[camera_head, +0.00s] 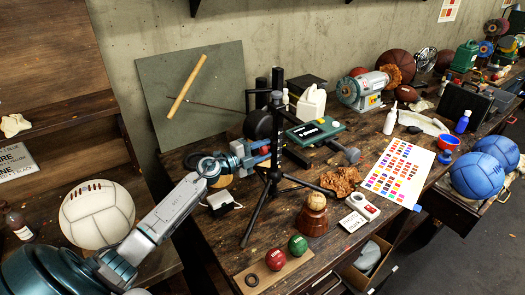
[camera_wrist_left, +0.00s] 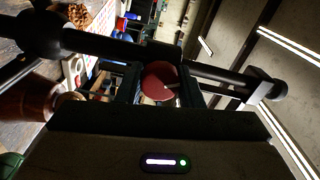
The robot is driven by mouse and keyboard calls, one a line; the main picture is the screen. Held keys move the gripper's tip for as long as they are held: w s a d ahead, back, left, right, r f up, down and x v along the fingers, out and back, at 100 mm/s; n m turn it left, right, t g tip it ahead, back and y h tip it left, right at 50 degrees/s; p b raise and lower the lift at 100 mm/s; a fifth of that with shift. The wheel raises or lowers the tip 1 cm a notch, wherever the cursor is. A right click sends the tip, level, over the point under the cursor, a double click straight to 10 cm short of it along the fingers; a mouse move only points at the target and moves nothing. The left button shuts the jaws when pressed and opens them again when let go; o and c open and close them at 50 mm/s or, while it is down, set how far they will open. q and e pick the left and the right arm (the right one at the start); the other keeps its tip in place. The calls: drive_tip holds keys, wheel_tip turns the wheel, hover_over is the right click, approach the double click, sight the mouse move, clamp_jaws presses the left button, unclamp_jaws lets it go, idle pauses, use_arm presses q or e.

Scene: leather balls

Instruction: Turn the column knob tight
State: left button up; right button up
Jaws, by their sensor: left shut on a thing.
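The black tripod stand (camera_head: 276,130) stands upright on the workbench, its legs spread. My left gripper (camera_head: 264,153) reaches in from the left and its fingers are at the tripod's column. In the left wrist view, the gripper (camera_wrist_left: 163,84) is shut on a round dark red knob (camera_wrist_left: 157,78), which shows between the two fingers. The black column (camera_wrist_left: 85,44) runs across that view just beyond the fingers. My right gripper is in neither view.
A colour chart (camera_head: 398,172) lies to the right.

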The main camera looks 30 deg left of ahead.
use_arm(q)
drive_tip(key=m+b, duration=0.1)
drive_tip(key=m, duration=0.3)
drive_tip(key=shift+m, duration=0.4)
idle(0.4)
drive_tip(key=o, duration=1)
drive_tip(key=shift+c, duration=0.2)
